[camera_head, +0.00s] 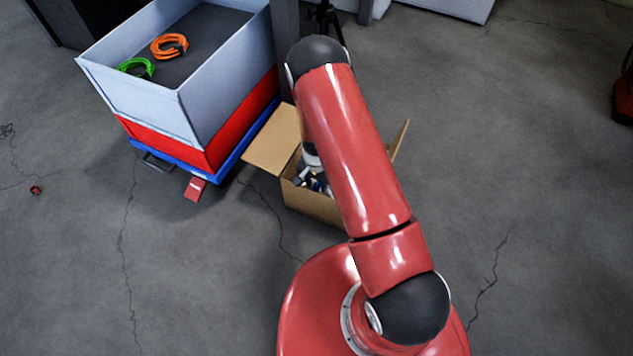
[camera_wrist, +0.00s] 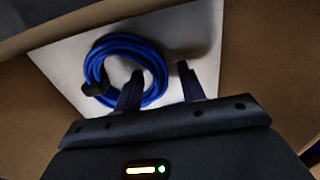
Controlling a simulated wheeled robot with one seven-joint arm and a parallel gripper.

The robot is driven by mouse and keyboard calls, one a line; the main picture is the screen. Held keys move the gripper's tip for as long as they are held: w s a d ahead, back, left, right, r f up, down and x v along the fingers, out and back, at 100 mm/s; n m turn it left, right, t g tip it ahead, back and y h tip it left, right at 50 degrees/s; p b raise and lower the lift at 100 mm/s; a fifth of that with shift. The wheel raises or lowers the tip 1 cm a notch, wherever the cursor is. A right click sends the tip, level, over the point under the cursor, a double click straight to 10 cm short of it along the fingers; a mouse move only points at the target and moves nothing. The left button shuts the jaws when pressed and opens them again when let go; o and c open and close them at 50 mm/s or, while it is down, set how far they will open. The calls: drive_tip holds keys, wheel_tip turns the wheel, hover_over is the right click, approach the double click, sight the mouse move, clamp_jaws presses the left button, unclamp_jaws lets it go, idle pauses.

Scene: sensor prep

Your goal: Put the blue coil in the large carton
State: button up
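The open cardboard carton (camera_head: 312,203) stands on the floor, partly behind my arm in the head view; its brown walls also show in the wrist view (camera_wrist: 282,75). The blue coil (camera_wrist: 108,47) lies on a pale surface between the brown walls in the wrist view. A dark clip or tie sits on its left side. My gripper (camera_wrist: 160,84) points down at the coil with its two dark fingers apart. The left finger overlaps the coil's lower right part, and the coil's right edge shows between the fingers. I cannot tell whether they touch. In the head view the coil is not clearly visible.
A grey open bin (camera_head: 150,100) on a red crate (camera_head: 240,125) and blue base stands left of the carton. An orange coil (camera_head: 169,47) and a green coil (camera_head: 137,67) lie in it. Carton flaps stick out (camera_head: 270,140).

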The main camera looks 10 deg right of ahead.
drive_tip(key=s+r+n+t+y+p, duration=0.1)
drive_tip(key=s+r+n+t+p, duration=0.2)
drive_tip(key=r, duration=3.3)
drive_tip(key=s+d+r+n+t, duration=0.1)
drive_tip(key=s+d+r+n, duration=0.1)
drive_tip(key=s+r, duration=0.5)
drive_tip(key=s+d+r+n+t+h+b, duration=0.1)
drive_tip(key=s+d+r+n, duration=0.1)
drive_tip(key=s+r, duration=0.6)
drive_tip(key=s, duration=0.6)
drive_tip(key=shift+d+t, duration=0.25)
drive_tip(key=shift+t, duration=0.05)
drive_tip(key=shift+w+r, duration=0.1)
wheel_tip(320, 180, up, 6)
drive_tip(key=p, duration=0.6)
